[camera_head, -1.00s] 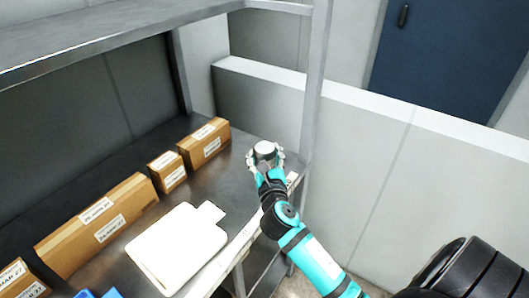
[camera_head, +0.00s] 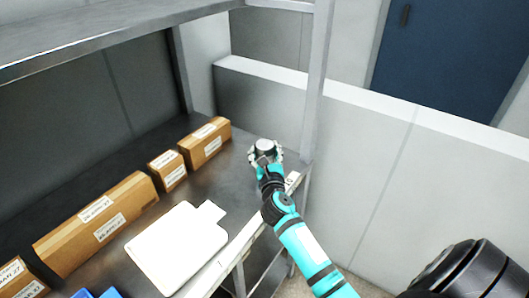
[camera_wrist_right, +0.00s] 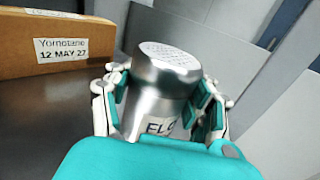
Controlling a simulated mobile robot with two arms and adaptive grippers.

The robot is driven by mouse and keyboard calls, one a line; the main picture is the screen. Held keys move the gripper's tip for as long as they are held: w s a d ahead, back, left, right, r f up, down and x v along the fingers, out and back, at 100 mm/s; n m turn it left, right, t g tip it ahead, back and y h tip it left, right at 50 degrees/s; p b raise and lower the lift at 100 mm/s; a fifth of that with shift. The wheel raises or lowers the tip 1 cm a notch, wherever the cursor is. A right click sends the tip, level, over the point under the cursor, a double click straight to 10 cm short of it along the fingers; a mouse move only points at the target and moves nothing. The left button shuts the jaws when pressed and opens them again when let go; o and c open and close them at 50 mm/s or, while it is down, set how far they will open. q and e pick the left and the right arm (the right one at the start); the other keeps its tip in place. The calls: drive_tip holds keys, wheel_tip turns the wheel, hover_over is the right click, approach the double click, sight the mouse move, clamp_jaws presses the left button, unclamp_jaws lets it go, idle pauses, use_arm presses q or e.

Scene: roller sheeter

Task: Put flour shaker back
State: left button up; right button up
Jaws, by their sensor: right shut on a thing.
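The flour shaker (camera_wrist_right: 160,85) is a metal can with a perforated top and a partly hidden label. In the head view the flour shaker (camera_head: 265,146) is at the far right end of the metal shelf, near the corner post. My right gripper (camera_head: 265,153) is closed around it. In the right wrist view the fingers of my right gripper (camera_wrist_right: 160,105) press on both sides of the can, which looks tilted in that picture. Its base is hidden, so I cannot tell whether it touches the shelf. My left gripper is out of view.
Several cardboard boxes (camera_head: 104,222) line the back of the shelf (camera_head: 195,183); one box (camera_wrist_right: 55,47) is left of the shaker in the wrist view. A white board (camera_head: 178,248) lies in front of them. A metal post (camera_head: 313,90) stands just right of the shaker.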

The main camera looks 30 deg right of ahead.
drive_tip(key=o, duration=1.4)
drive_tip(key=shift+f, duration=0.1)
drive_tip(key=shift+c, duration=0.2)
drive_tip(key=shift+r, duration=0.25)
drive_tip(key=shift+s+a+f, duration=0.15)
drive_tip(key=shift+s+a, duration=0.05)
drive_tip(key=shift+s, duration=0.15)
drive_tip(key=v, duration=1.1)
drive_tip(key=shift+s+a+b, duration=0.1)
drive_tip(key=shift+b, duration=0.25)
